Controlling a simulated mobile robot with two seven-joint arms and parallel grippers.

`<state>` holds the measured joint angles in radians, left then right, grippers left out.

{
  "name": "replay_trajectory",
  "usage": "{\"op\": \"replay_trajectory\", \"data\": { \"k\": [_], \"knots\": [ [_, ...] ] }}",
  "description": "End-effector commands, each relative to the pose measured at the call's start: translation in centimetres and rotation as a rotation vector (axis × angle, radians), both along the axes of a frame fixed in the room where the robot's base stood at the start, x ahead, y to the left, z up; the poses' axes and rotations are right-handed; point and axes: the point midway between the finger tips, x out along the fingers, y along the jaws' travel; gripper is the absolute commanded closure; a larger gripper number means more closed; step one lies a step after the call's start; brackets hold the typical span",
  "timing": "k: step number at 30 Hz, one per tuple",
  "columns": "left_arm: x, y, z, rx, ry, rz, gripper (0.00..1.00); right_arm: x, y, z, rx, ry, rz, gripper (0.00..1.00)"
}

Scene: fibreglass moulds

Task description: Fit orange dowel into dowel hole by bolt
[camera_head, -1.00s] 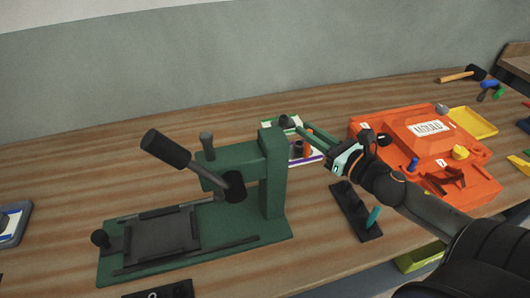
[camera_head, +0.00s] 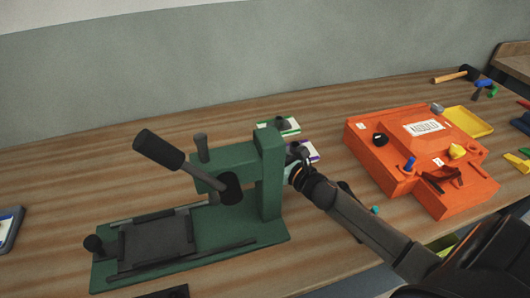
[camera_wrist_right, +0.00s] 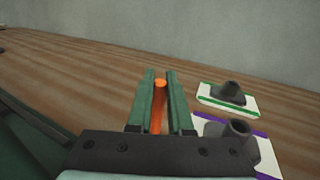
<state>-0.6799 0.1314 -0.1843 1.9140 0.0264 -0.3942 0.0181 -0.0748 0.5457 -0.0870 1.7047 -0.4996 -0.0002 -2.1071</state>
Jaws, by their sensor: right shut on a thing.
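The orange dowel (camera_wrist_right: 160,103) stands between the two green fingers of my right gripper (camera_wrist_right: 159,95) in the right wrist view, and the gripper is shut on it. In the head view my right wrist (camera_head: 298,170) is beside the green press column, and the fingers and dowel are hidden there. The orange mould (camera_head: 400,190) lies at the right of the bench. On it are a blue peg (camera_head: 409,163), a yellow knob (camera_head: 456,151) and a black round part (camera_head: 380,139). I cannot make out the dowel hole or the bolt. My left gripper is not in view.
The green press (camera_head: 268,190) stands left of my right wrist. A green-edged card (camera_wrist_right: 228,101) and a purple-edged card (camera_wrist_right: 262,152) carry grey holders. A yellow tray (camera_head: 470,122) and a mallet (camera_head: 456,76) lie beyond the mould.

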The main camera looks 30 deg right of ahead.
Motion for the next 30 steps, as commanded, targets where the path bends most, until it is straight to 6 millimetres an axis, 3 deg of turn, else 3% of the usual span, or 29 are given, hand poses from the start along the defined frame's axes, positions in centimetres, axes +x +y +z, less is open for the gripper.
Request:
{"op": "replay_trajectory", "data": {
  "k": [3,15,16,23,30],
  "knots": [
    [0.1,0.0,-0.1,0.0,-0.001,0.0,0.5,0.0,0.0,-1.4,0.003,0.0,-0.001,1.0],
    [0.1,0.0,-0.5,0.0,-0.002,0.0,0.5,-0.1,0.0,-2.0,0.0,-0.001,0.0,1.0],
    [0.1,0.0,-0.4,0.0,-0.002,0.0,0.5,-0.1,0.0,-1.8,0.0,-0.001,0.0,0.79],
    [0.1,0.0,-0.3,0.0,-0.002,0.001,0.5,-0.1,0.0,-1.8,0.0,0.0,0.0,0.53],
    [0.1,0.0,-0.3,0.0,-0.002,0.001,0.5,-0.1,0.0,-1.7,0.0,0.0,0.0,0.52]
  ]
}}
